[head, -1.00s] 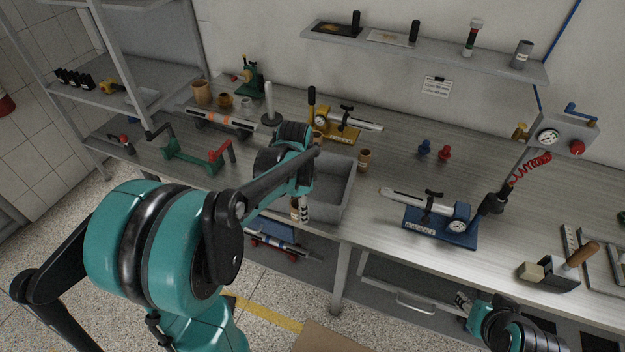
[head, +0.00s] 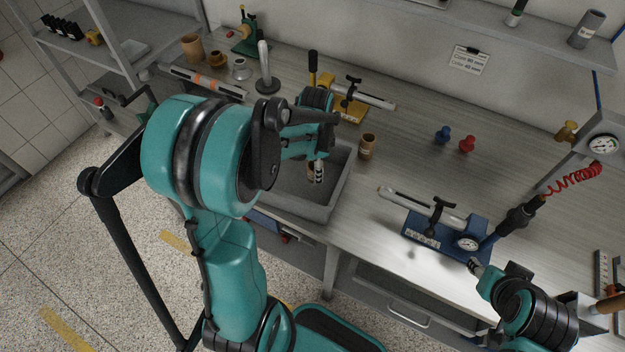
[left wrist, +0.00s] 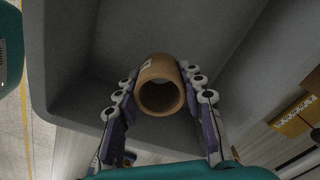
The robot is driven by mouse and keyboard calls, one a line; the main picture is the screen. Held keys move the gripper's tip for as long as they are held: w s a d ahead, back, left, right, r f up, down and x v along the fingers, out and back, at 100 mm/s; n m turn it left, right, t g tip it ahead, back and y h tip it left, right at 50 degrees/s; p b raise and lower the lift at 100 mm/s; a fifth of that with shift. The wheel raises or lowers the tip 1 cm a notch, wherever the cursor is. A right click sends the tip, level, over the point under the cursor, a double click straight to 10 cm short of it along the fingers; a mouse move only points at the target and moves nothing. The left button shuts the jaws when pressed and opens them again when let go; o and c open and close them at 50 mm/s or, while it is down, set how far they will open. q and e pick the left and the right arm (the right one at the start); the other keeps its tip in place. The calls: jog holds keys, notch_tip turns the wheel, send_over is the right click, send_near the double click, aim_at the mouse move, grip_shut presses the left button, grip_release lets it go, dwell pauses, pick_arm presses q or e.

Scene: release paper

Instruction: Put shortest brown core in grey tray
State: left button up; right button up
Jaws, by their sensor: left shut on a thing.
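A short brown core (left wrist: 158,88) is held between the two fingers of my left gripper (left wrist: 160,80). It shows hollow, end-on, in the left wrist view. In the head view my left gripper (head: 317,172) hangs over the grey tray (head: 340,187), with the core partly hidden. The tray's grey floor and walls surround the core in the left wrist view. Another brown core (head: 367,146) stands upright on the bench just right of the tray. More brown cores (head: 192,47) stand at the back left. My right gripper (head: 475,265) is near the blue gauge device; its fingers are too small to judge.
A blue gauge device (head: 447,237) sits on the bench right of the tray. A yellow gauge device (head: 348,110) stands behind the tray. Blue (head: 443,134) and red (head: 467,144) knobs stand further right. The bench between the tray and the knobs is mostly clear.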

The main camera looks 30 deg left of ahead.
aim_at(315, 187)
pick_arm(q)
jog(key=shift+f+b, duration=0.75)
jog(key=shift+f, duration=1.7)
jog(key=shift+f, duration=0.15)
jog(key=o, duration=1)
jog(key=shift+c, duration=0.2)
